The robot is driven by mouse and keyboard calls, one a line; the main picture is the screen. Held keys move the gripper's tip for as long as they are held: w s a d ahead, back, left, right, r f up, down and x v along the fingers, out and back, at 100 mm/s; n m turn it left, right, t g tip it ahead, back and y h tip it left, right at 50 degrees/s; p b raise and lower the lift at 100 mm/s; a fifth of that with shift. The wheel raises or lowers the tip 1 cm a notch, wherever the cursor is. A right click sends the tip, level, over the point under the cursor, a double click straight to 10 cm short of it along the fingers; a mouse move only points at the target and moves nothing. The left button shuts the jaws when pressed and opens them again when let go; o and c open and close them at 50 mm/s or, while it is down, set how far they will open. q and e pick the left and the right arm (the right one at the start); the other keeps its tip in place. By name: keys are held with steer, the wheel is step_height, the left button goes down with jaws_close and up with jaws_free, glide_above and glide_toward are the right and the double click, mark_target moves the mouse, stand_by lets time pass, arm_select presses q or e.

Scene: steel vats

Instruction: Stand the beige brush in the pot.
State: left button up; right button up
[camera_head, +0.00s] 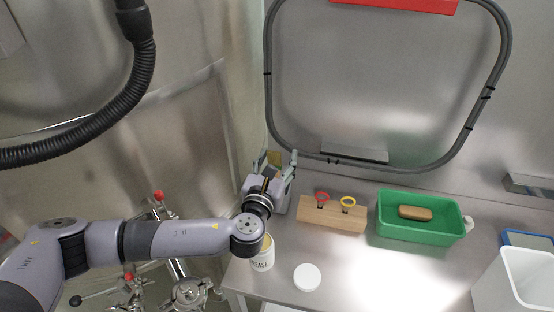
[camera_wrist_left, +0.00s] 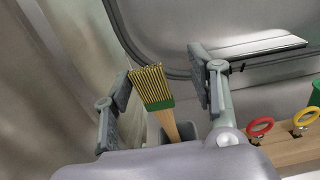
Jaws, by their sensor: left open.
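The brush shows in the left wrist view with upright beige bristles (camera_wrist_left: 153,85), a green band and a wooden handle. It stands between and beyond the fingers of my left gripper (camera_wrist_left: 158,72), with clear gaps at both sides. Its handle runs down beside a grey thing, and its lower end is hidden by my gripper body. In the head view my left gripper (camera_head: 278,158) is open above the table's back left corner, with the yellowish bristles (camera_head: 274,157) between its fingers. A white lettered pot (camera_head: 262,262) with yellow contents stands in front, partly behind my arm.
A white round lid (camera_head: 307,277) lies right of the pot. A wooden block (camera_head: 332,217) with red and yellow rings stands behind it. A green tray (camera_head: 417,233) holds a brown brush or block. A white bin (camera_head: 517,280) is at right.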

arm_select(q)
step_height(320, 180, up, 10)
stand_by(0.5)
stand_by(0.6)
